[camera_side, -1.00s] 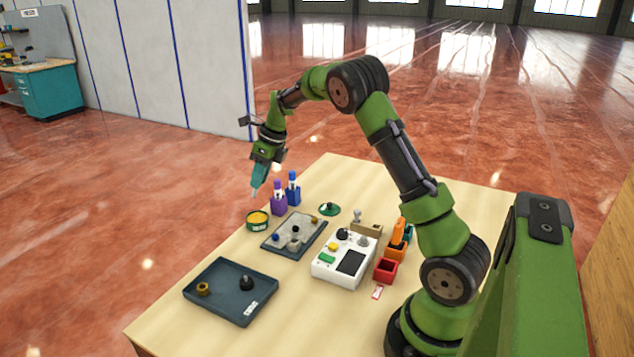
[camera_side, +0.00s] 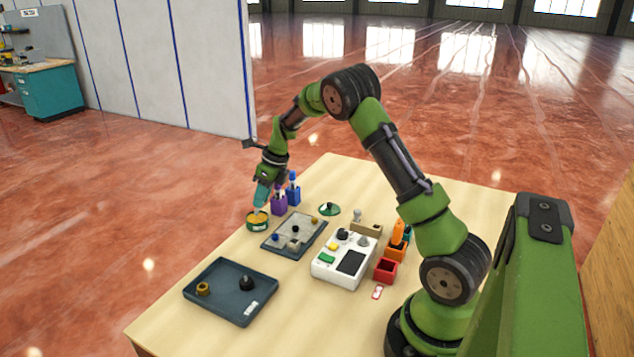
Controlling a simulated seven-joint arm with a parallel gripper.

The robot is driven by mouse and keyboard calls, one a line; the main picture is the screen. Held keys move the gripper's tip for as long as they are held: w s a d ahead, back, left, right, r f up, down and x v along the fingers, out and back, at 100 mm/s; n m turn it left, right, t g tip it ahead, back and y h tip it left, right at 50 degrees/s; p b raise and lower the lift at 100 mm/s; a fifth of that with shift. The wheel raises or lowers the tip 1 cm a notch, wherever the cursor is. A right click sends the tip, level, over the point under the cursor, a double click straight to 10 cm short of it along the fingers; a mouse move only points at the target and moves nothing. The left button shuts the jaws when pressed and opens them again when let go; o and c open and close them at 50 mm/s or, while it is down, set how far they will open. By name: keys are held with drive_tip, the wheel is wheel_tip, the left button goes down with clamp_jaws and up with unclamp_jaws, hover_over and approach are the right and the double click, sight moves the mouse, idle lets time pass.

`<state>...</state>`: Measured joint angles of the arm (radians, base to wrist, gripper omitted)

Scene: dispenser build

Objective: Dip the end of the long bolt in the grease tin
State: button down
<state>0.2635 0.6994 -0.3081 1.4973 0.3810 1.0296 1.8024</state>
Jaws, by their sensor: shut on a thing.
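The grease tin (camera_side: 257,224) is a small round green tin with yellow-orange grease in it, near the table's far left edge. My gripper (camera_side: 260,202) is directly above the tin, pointing down and slightly tilted. It is shut on the long bolt (camera_side: 257,211), of which only a short, thin piece shows below the fingers. The bolt's lower end is at the tin's opening; whether it touches the grease is too small to tell.
Purple (camera_side: 279,205) and blue (camera_side: 293,192) holders with upright items stand close right of the tin. A grey tray (camera_side: 274,245) with small parts, a dark tray (camera_side: 221,312), a white control box (camera_side: 328,269) and a green lid (camera_side: 329,209) lie nearby.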

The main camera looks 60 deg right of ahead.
drive_tip(key=shift+f, duration=0.65)
idle(1.8)
drive_tip(key=shift+r, duration=0.1)
drive_tip(key=shift+r, duration=3.45)
